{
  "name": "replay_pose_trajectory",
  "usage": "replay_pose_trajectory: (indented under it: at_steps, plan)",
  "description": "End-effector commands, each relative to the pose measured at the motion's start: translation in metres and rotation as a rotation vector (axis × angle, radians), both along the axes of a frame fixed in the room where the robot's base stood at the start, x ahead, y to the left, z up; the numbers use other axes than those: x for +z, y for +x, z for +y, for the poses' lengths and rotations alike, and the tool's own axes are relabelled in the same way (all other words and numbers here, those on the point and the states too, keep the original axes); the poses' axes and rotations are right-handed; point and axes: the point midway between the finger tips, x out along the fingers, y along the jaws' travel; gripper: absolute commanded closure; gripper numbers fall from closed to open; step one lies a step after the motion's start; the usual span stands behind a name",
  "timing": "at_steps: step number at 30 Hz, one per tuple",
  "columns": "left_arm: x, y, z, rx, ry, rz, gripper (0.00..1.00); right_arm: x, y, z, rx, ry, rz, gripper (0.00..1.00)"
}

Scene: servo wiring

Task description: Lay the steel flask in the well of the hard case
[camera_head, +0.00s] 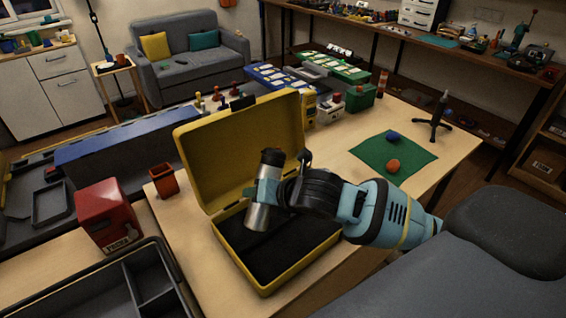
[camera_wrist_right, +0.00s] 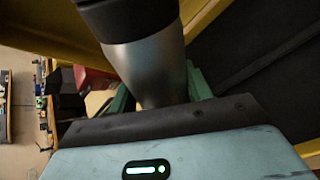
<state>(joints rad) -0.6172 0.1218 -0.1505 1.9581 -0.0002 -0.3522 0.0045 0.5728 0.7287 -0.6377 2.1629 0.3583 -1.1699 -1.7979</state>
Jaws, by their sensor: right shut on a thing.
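The steel flask (camera_head: 257,217) has a silver body and a black cap, and is held tilted over the open yellow hard case (camera_head: 240,140). My right gripper (camera_head: 268,190) is shut on the flask around its middle. The flask also shows close up in the right wrist view (camera_wrist_right: 150,65), between the green fingers. The dark well (camera_head: 285,250) of the case lies below the flask, and the flask hides part of it. The case lid stands open at the back. My left gripper is not in view.
The case stands on a wooden table. A green mat (camera_head: 400,170) with a blue and an orange object lies to the right. A divided dark tray (camera_head: 140,285) is at the front left.

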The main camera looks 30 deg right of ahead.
Motion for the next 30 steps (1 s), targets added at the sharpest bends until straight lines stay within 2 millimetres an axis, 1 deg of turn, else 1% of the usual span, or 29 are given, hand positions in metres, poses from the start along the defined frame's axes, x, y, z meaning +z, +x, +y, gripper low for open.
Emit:
replay_pose_trajectory:
  at_steps: [1, 6, 9, 12, 15, 18, 25, 30]
  plan:
    - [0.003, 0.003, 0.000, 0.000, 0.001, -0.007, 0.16, 0.004, 0.008, -0.007, -0.036, 0.060, 0.045, 0.86]
    - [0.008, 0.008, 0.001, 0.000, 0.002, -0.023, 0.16, 0.004, 0.025, -0.028, -0.190, 0.330, 0.234, 0.86]
    - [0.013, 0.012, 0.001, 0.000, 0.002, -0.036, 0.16, 0.011, 0.036, -0.046, -0.306, 0.503, 0.312, 0.86]
    - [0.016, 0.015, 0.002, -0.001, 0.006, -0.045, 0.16, 0.020, 0.044, -0.061, -0.400, 0.630, 0.348, 0.86]
    - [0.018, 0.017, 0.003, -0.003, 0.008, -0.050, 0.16, 0.026, 0.048, -0.070, -0.458, 0.701, 0.360, 0.86]
    - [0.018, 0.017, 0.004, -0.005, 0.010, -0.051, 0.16, 0.028, 0.050, -0.075, -0.486, 0.733, 0.365, 0.86]
    - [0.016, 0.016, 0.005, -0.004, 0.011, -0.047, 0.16, 0.027, 0.050, -0.075, -0.492, 0.740, 0.367, 0.86]
    - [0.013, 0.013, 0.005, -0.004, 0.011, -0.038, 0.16, 0.022, 0.050, -0.075, -0.492, 0.739, 0.370, 0.86]
